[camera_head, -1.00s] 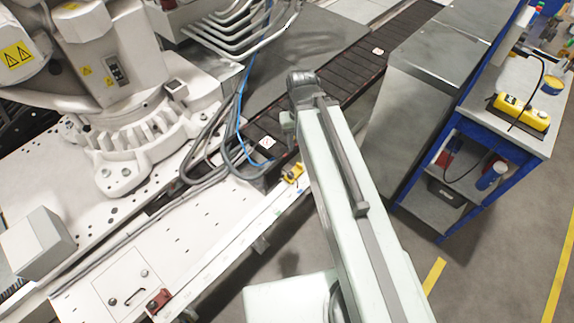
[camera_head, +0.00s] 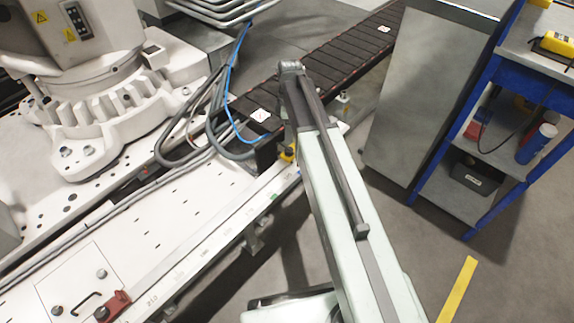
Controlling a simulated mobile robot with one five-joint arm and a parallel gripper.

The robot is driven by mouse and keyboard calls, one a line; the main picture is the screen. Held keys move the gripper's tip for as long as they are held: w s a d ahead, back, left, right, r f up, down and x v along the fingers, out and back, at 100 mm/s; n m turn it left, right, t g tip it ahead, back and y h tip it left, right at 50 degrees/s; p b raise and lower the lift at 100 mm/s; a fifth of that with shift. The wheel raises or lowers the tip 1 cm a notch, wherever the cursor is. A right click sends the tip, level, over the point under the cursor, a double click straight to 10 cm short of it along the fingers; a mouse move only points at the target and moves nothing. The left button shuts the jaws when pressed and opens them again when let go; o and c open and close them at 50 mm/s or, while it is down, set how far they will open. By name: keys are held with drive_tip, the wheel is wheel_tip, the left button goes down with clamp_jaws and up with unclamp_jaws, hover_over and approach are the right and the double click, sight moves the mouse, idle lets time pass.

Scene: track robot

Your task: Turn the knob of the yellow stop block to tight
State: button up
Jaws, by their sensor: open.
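The yellow stop block (camera_head: 288,152) sits on the edge rail of the white track, near the picture's middle. My arm's upper link covers its right side, and I cannot make out its knob or how the knob is set. My arm reaches up from the bottom of the picture to a dark joint just above and beside the block. A pale part shows just right of the arm below that joint, but I cannot make out fingers. My gripper is hidden behind the arm.
A red block (camera_head: 113,305) sits on the same track at lower left. A large white robot base (camera_head: 75,105) stands on the track, with cables (camera_head: 200,125) looping near the yellow block. A dark conveyor (camera_head: 320,62), grey cabinet (camera_head: 420,95) and blue workbench (camera_head: 535,62) stand beyond.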

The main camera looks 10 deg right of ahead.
sight(288, 149)
drive_tip(key=shift+w+f+n, duration=0.25)
drive_tip(key=shift+f+n, duration=0.05)
drive_tip(key=shift+f, duration=0.15)
drive_tip(key=f+b, duration=0.8)
drive_tip(key=shift+s, duration=0.2)
drive_tip(key=shift+r, duration=0.15)
